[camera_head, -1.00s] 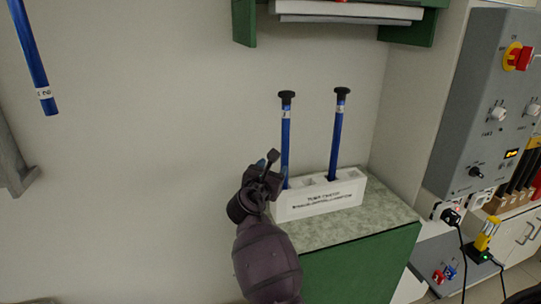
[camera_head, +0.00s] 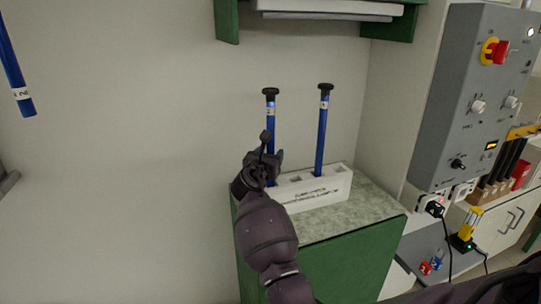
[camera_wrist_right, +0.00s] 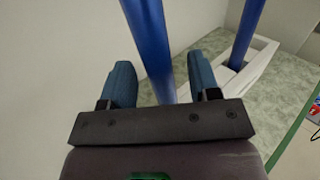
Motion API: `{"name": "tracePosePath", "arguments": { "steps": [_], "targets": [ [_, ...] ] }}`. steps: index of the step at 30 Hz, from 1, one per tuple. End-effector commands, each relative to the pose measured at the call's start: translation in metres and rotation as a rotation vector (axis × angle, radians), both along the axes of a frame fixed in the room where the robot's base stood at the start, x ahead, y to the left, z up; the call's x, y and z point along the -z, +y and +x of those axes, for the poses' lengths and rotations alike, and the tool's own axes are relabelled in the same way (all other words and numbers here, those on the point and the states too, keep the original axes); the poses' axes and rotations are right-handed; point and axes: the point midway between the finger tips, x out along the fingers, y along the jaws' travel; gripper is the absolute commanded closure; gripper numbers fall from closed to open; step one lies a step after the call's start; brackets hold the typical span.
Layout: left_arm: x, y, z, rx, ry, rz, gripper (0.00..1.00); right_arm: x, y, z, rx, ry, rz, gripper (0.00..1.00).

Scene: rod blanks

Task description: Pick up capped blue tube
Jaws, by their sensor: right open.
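Two blue tubes with black caps stand upright in a white labelled rack (camera_head: 322,194) on a green cabinet's speckled top. The left capped blue tube (camera_head: 270,115) is partly hidden low down by my right gripper (camera_head: 268,158). The right capped blue tube (camera_head: 322,130) stands free of it. In the right wrist view, my right gripper (camera_wrist_right: 160,85) is open, with its two teal fingers either side of the near blue tube (camera_wrist_right: 150,40). A gap shows between the tube and the fingers. The other tube (camera_wrist_right: 247,30) is off to the right. My left gripper is not in view.
Another blue tube (camera_head: 14,70) with a white label hangs at the upper left. A grey control panel (camera_head: 470,110) stands on the right. A green-sided shelf (camera_head: 325,14) is above the rack.

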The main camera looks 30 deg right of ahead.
Motion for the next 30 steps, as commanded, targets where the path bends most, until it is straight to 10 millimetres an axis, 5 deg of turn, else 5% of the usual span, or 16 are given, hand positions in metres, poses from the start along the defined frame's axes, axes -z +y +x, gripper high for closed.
{"name": "tracePosePath", "arguments": {
  "steps": [6, 15, 26, 30],
  "targets": [
    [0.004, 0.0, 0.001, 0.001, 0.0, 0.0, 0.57, 0.001, -0.02, 0.016, 0.0, 0.001, -0.001, 0.44],
    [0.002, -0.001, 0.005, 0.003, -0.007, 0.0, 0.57, 0.001, -0.022, 0.018, -0.001, 0.0, 0.0, 0.44],
    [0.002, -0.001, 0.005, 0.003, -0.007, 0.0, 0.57, 0.001, -0.022, 0.017, -0.001, 0.001, 0.001, 0.99],
    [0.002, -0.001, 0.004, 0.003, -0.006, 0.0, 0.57, 0.001, -0.022, 0.017, -0.001, 0.0, 0.0, 0.99]
  ]
}}
